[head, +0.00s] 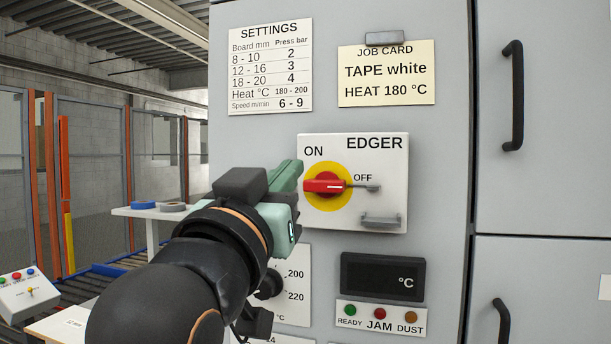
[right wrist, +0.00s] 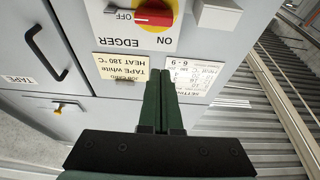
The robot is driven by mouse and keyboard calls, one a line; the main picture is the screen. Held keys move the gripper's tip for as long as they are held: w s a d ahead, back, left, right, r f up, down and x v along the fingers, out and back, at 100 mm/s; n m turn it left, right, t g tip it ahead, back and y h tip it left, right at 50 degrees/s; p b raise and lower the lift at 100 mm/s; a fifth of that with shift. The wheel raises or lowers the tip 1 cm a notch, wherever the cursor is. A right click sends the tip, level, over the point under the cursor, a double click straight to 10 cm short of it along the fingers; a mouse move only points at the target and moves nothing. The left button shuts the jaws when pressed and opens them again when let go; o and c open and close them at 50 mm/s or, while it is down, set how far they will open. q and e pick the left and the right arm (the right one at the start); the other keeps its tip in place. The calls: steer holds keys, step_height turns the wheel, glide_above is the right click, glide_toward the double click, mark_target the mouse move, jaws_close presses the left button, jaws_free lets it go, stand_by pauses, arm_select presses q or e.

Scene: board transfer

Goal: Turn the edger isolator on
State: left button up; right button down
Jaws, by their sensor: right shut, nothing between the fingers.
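The edger isolator is a red handle (head: 324,186) on a yellow disc (head: 328,203), on a white plate marked EDGER. The handle lies level, with a thin grey bar (head: 365,187) reaching right under the word OFF. ON is printed at the upper left. My right gripper (head: 296,170) has green fingers, shut and empty, just left of the disc; contact with the plate cannot be told. In the right wrist view, upside down, the fingers (right wrist: 164,75) point towards the red handle (right wrist: 154,15), apart from it in the picture. My left gripper is not in view.
Grey cabinet doors with black handles (head: 512,95) stand at the right. A settings sheet (head: 270,66) and job card (head: 387,75) are above the isolator. A grey bracket (head: 381,220) is on the plate's lower right. A dark display (head: 383,277) and knob (head: 268,285) sit below.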

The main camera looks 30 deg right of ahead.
step_height(320, 180, up, 3)
steer(key=p, duration=0.2)
glide_above(325, 185)
steer(key=a, duration=0.2)
steer(key=shift+w+r, duration=0.2)
steer(key=shift+w, duration=0.25)
step_height(325, 185, down, 3)
steer(key=shift+a+f+b, duration=0.1)
steer(key=shift+b, duration=0.5)
steer(key=shift+s+f, duration=0.1)
steer(key=shift+f, duration=0.4)
